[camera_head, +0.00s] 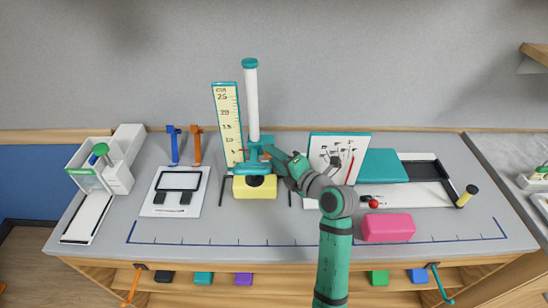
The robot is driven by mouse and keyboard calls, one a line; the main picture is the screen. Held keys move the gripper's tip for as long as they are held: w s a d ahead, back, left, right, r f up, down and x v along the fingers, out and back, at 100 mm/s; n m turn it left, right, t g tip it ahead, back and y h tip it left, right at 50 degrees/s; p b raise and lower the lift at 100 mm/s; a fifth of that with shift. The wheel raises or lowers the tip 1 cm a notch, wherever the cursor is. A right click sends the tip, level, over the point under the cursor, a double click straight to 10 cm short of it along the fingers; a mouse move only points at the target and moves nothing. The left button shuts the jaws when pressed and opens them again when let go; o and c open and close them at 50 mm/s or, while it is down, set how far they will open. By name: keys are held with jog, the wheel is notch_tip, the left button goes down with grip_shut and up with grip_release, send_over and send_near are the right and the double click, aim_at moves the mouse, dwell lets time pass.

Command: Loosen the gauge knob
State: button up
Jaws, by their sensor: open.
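The gauge (252,100) stands upright at the back middle of the table, with a white column and teal top cap. A yellow scale board (228,115) with a teal border stands just left of the column. Teal parts of the gauge sit low on the column, above a yellow block (247,190) with a dark round spot. My gripper (270,153) is at the right side of these low parts, with its jaws open. The knob cannot be made out clearly; my gripper covers part of that area. Whether my gripper touches the gauge cannot be told.
A white board (325,143) with small drawings stands right of my gripper, by a teal panel (382,166). A pink block (388,228) lies at the front right. A blue and an orange tool (196,146) stand left of the gauge. The front left strip of table is clear.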

jog(key=shift+c, duration=0.5)
grip_shut()
jog(key=shift+r, duration=0.1)
jog(key=shift+a+r+n+g+h, duration=0.1)
jog(key=shift+r+n+g+h, duration=0.2)
jog(key=shift+n+h, duration=0.55)
jog(key=shift+a+r+n+g+h, duration=0.1)
jog(key=shift+n+g+h, duration=0.3)
jog(key=shift+n+h, duration=0.45)
jog(key=shift+o, duration=0.5)
grip_release()
